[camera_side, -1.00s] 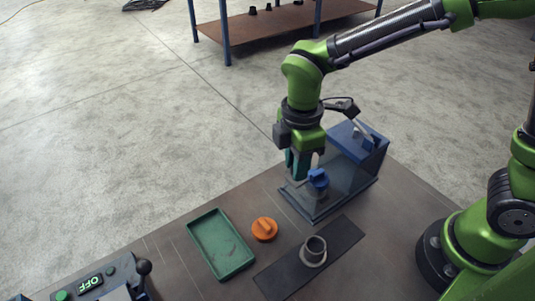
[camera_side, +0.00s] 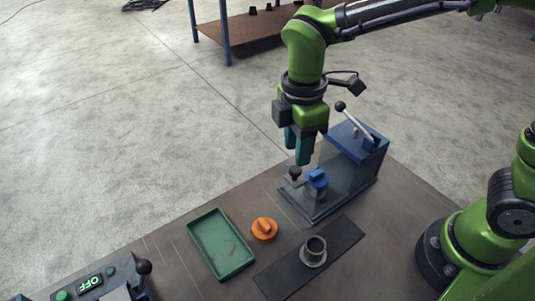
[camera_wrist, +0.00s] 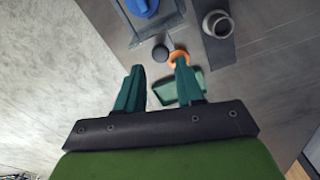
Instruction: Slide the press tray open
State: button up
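The blue press (camera_side: 357,145) stands at the back right of the table, with its lever raised at a slant. Its tray (camera_side: 299,205) shows low at the press's front left. A blue capped part (camera_side: 318,180) sits there; it also shows in the wrist view (camera_wrist: 142,7). A black knob handle (camera_side: 295,172) stands upright beside the blue part, and in the wrist view the knob (camera_wrist: 160,53) lies just beyond my fingertips. My gripper (camera_side: 296,152) is above the knob, fingers pointing down, apart and empty. In the wrist view my gripper (camera_wrist: 159,67) shows a clear gap.
An orange knobbed cap (camera_side: 264,228) lies beside an empty green tray (camera_side: 221,244). A grey flanged pipe (camera_side: 314,250) stands on a dark mat (camera_side: 290,278). A control box (camera_side: 92,284) reading OFF is at the front left. The press lever (camera_side: 355,122) rises close to my wrist.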

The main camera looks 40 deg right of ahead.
notch_tip(320, 180, up, 12)
dwell(0.3)
jog(key=shift+r, duration=0.1)
jog(key=s+d, duration=0.8)
jog(key=s, duration=0.5)
jog(key=shift+s, duration=0.4)
jog(key=shift+d, duration=0.1)
jog(key=w+d+f+m+t+y, duration=0.1)
jog(key=w+d+f+m+t, duration=0.1)
jog(key=m, duration=0.7)
jog(key=w+d+f+m+t+y, duration=0.1)
jog(key=w+d+f+m+t, duration=0.2)
jog(key=m, duration=0.7)
jog(key=shift+w+d+t, duration=0.45)
jog(key=shift+d+t, duration=0.65)
jog(key=shift+d, duration=0.05)
